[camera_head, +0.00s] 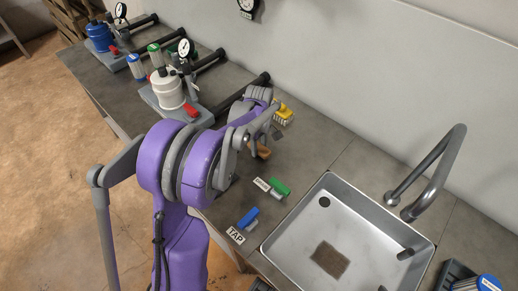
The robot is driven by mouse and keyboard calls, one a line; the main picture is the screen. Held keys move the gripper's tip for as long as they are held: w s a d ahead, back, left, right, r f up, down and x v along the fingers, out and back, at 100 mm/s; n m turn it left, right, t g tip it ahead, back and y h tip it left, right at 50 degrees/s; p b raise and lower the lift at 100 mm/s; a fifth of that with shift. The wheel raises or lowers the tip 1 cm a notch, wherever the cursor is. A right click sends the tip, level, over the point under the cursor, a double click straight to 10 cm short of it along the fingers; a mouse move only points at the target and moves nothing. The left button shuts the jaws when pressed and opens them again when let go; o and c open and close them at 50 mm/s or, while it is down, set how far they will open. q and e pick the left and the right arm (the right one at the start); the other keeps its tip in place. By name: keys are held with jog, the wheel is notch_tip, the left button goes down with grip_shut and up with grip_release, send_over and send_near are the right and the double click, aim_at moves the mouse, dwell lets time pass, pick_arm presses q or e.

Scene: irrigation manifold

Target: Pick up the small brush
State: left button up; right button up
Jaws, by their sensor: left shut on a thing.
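My left arm reaches from the bottom over the bench, and my left gripper (258,141) is beside the bench's middle. It is shut on what looks like the small brush (264,153), of which an orange-brown part shows just below the gripper. The wrist and fingers hide the rest of it, and I cannot tell whether it touches the bench. My right gripper is not in view.
A yellow piece (285,112) is just beyond the gripper. Green (280,186) and blue (248,217) pieces with labels lie nearer. A steel sink (290,237) with a curved faucet (440,175) is at right. Filter units with a white canister (167,88) and gauges stand at left.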

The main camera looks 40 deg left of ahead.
aim_at(259, 147)
pick_arm(q)
grip_shut()
notch_tip(259, 147, up, 10)
jog(key=shift+p, duration=0.35)
jog(key=shift+o, duration=2.2)
grip_release()
jog(key=c, duration=0.5)
grip_shut()
